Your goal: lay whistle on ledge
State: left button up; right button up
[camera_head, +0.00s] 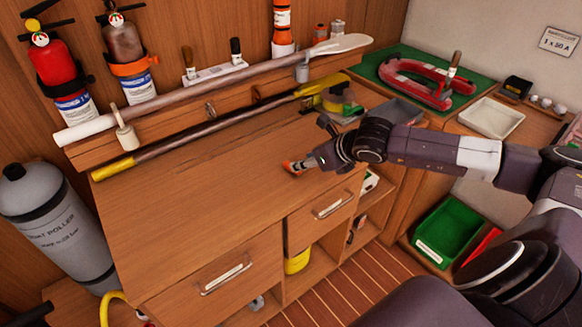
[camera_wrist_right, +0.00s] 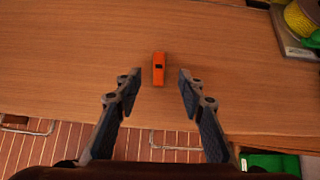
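The whistle is a small orange block (camera_wrist_right: 158,69) with a dark slot, lying on the wooden bench top. In the head view the orange whistle (camera_head: 291,167) shows near the bench's front right part, at the tips of my right gripper. My right gripper (camera_head: 304,164) points down toward it; in the wrist view its two fingers (camera_wrist_right: 159,82) are spread wide, with the whistle between and just beyond the tips, not gripped. The raised wooden ledge (camera_head: 178,121) runs along the back of the bench. My left gripper is not in view.
A long pale paddle (camera_head: 200,90) lies along the ledge, and a dark pole with yellow ends (camera_head: 215,127) lies along its front. The bench top (camera_head: 190,200) is mostly clear. A grey tray (camera_head: 398,111) stands behind my right arm. A yellow rope coil (camera_wrist_right: 301,20) lies at the right.

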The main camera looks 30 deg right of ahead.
jog(key=shift+p+x, duration=0.3)
jog(key=shift+x, duration=0.7)
jog(key=shift+w+a+f, duration=0.1)
jog(key=shift+w, duration=0.2)
jog(key=p+x, duration=0.2)
jog(key=x, duration=0.2)
jog(key=shift+w+f, duration=0.15)
jog(key=shift+f, duration=0.15)
grip_shut()
jog(key=shift+r, duration=0.15)
